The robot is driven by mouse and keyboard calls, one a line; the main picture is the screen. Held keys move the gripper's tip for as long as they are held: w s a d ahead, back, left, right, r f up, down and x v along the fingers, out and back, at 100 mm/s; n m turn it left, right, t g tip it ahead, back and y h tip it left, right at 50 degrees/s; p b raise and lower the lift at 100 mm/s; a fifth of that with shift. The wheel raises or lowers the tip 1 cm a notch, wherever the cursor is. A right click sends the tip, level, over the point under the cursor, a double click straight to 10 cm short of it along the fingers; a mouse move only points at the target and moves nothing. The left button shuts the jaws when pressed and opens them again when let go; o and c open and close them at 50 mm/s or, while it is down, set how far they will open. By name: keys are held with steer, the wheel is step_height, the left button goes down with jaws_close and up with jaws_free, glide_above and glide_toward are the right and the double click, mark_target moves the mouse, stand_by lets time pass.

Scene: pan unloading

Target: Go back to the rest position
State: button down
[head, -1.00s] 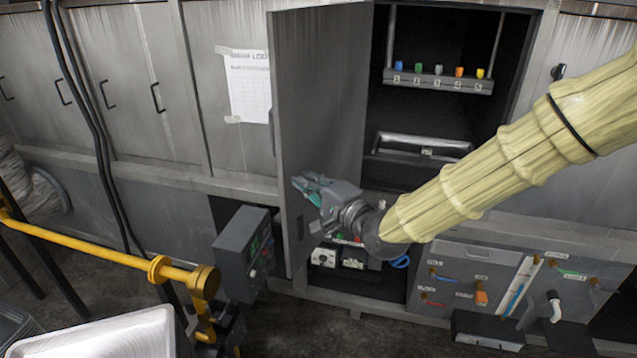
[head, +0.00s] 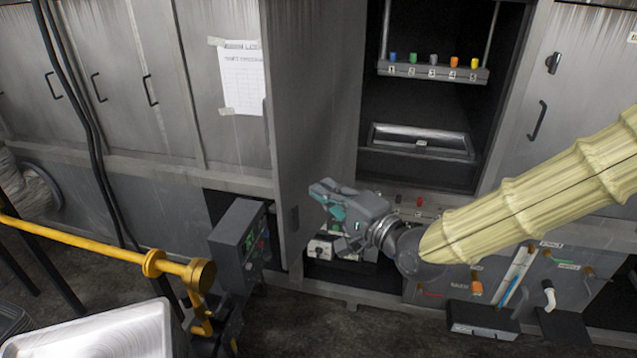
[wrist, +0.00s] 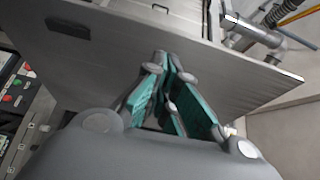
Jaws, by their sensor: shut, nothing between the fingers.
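My gripper (head: 322,188) is grey with teal finger pads. In the head view it hangs in front of the open cabinet, at the end of my pale yellow sleeved arm, and points left toward the open cabinet door (head: 312,110). In the wrist view the fingers (wrist: 165,62) are together, with nothing between them. The door panel (wrist: 110,50) lies behind the fingertips there; I cannot tell whether they touch it.
The open cabinet (head: 420,115) holds a numbered rack (head: 433,72) with coloured pegs and a metal pan (head: 420,142) on a lower shelf. A grey control box (head: 238,240) stands left of the door. A yellow pipe (head: 100,250) and a metal tray (head: 100,335) are at lower left.

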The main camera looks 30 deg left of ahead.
steer(key=s+d+f+h, duration=0.2)
steer(key=d+f+h, duration=0.1)
steer(key=d+f, duration=0.65)
steer(key=s+d+f+h, duration=0.25)
steer(key=d+f, duration=0.35)
steer(key=f, duration=0.7)
steer(key=s+d+f+h, duration=0.1)
steer(key=d+f+h, duration=0.3)
steer(key=d+f, duration=0.6)
steer(key=s+d+f+n+g+h, duration=0.1)
steer(key=s+d+f+g+h, duration=0.2)
steer(key=s+d+f, duration=0.6)
steer(key=s+d+f+n+g+h, duration=0.2)
steer(key=s+d+f+h, duration=0.2)
steer(key=s+d+f, duration=0.6)
steer(key=s+d, duration=0.1)
steer(key=d, duration=0.5)
steer(key=shift+s+d+g+b, duration=0.2)
steer(key=shift+d+g+b, duration=0.1)
steer(key=shift+g+b, duration=0.1)
steer(key=shift+h, duration=0.25)
